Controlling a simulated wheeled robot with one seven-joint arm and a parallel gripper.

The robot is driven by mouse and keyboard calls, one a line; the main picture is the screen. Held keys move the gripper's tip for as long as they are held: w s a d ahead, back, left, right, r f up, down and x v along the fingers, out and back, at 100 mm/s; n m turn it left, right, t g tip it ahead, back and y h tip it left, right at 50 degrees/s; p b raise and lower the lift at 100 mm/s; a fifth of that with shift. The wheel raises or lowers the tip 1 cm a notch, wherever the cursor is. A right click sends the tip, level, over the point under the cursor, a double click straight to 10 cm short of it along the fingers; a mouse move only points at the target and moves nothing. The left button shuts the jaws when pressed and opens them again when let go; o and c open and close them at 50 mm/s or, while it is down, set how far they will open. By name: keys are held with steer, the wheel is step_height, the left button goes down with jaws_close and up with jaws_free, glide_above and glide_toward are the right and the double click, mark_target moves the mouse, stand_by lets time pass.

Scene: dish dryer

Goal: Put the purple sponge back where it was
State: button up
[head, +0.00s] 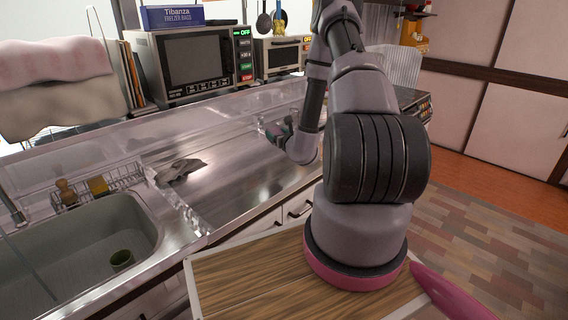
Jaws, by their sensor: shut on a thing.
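My gripper (277,131) is over the steel counter (235,165), near its back edge and well to the right of the sink. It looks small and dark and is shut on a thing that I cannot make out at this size. No purple sponge can be clearly picked out; my gripper and arm may hide it. A wire rack (118,178) at the back of the sink (60,245) holds a yellow-brown sponge (97,185) and a brown brush (66,190).
A microwave (196,64) and a toaster oven (281,54) stand along the back. The counter's middle is clear.

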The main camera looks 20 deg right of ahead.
steer(key=w+d+f, duration=0.1)
steer(key=d+f, duration=0.2)
glide_above(284, 165)
step_height(284, 165, down, 4)
steer(key=shift+d, duration=0.1)
steer(key=shift+f, duration=2.4)
steer(key=shift+f, duration=0.1)
steer(key=o, duration=1.4)
steer(key=shift+o, duration=0.2)
